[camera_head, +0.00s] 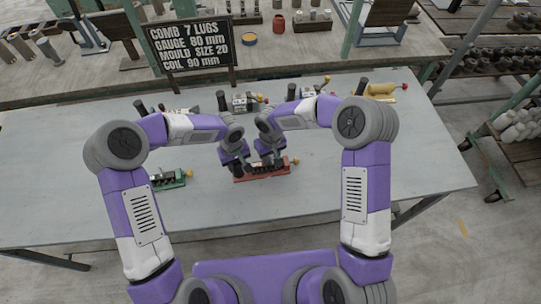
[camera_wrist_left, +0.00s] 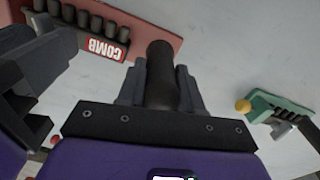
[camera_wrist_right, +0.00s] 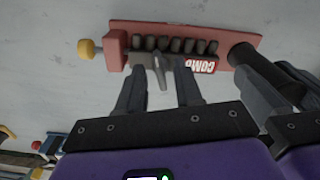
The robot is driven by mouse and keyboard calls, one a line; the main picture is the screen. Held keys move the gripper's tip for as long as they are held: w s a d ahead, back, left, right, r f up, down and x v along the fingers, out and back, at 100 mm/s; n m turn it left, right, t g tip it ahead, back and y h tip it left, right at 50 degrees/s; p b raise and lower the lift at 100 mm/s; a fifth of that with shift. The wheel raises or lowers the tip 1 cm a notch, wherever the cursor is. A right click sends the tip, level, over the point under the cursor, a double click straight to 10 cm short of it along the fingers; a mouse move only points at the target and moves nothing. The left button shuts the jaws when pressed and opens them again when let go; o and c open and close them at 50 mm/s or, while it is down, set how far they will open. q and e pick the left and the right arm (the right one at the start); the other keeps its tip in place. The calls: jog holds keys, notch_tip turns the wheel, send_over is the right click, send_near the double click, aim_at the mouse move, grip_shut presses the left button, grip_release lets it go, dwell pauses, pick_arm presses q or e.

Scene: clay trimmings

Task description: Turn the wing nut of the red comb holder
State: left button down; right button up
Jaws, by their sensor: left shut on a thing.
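The red comb holder (camera_head: 264,176) lies on the grey table in front of me, with a row of dark lugs and a COMB label (camera_wrist_left: 104,48). Its yellow knob (camera_wrist_right: 86,48) is at one end and a dark upright handle (camera_wrist_left: 160,72) at the other. My left gripper (camera_wrist_left: 158,88) is shut on that handle. A grey wing nut (camera_wrist_right: 159,72) sticks out from the holder's lug side, near the middle. My right gripper (camera_wrist_right: 158,90) is open, with its fingers on either side of the wing nut, apart from it as far as I can tell.
A green holder (camera_head: 170,182) lies to the left on the table. More holders stand along the table's back, including a grey one (camera_head: 243,102). A black sign (camera_head: 190,52) with white text stands behind. The table front is clear.

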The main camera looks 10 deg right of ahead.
grip_shut()
jog(key=shift+n, duration=0.4)
jog(key=n, duration=0.3)
jog(key=shift+n, duration=0.4)
jog(key=n, duration=0.4)
jog(key=shift+n, duration=0.3)
jog(key=n, duration=1.2)
jog(key=shift+w+n, duration=0.1)
jog(key=shift+n, duration=0.3)
